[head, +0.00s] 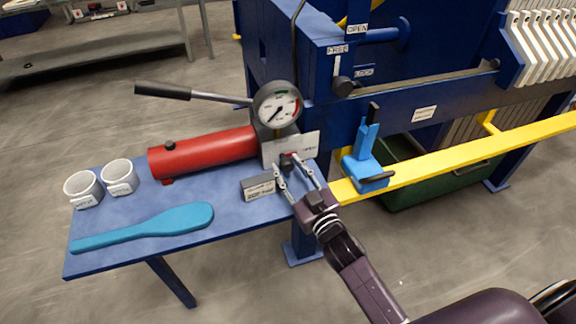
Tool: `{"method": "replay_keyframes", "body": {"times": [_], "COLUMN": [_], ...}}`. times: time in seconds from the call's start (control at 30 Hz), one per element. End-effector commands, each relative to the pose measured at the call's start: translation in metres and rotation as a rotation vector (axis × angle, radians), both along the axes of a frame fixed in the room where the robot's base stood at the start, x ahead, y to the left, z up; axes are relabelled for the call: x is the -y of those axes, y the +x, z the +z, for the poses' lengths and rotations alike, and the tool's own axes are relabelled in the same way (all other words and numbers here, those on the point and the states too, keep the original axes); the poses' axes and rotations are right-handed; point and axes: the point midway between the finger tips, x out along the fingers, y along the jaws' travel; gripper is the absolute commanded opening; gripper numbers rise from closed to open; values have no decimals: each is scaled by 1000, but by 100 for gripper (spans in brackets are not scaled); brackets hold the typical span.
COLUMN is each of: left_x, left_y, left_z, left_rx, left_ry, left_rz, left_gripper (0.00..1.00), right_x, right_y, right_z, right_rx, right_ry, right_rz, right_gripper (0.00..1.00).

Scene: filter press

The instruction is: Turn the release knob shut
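The release knob (287,162) is a small dark knob with a bit of red, at the front of a white label plate (305,147) below the pressure gauge (277,105). The plate's print ends in "OPEN"; the rest is hidden or too small to read. My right gripper (288,165) reaches up from the lower right, with its two fingers spread on either side of the knob. I cannot tell whether the fingertips touch it. The fingers partly cover the knob, so its exact setting is unclear. My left gripper is not in view.
A red pump cylinder (205,152) with a long handle (165,90) lies on the blue table (150,253). A grey labelled block (258,187) sits close left of my fingers. Two white cups (119,177) and a blue paddle (150,227) are further left. A yellow rail (450,163) runs right.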

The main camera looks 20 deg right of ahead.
Motion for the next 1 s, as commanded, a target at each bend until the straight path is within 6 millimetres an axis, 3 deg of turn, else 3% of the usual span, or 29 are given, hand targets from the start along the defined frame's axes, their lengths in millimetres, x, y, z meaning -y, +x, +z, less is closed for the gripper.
{"method": "replay_keyframes", "body": {"times": [0.3, 0.6, 1.0], "left_x": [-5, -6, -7], "left_y": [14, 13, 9], "left_z": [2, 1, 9], "left_rx": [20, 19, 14], "left_ry": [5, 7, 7], "left_rz": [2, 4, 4], "left_gripper": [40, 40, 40], "right_x": [-1, -1, -1], "right_y": [4, 3, 3], "right_z": [0, 0, 1], "right_rx": [0, 0, 1], "right_ry": [0, 0, -83], "right_rz": [0, 1, 1], "right_gripper": [34, 2, 2]}}
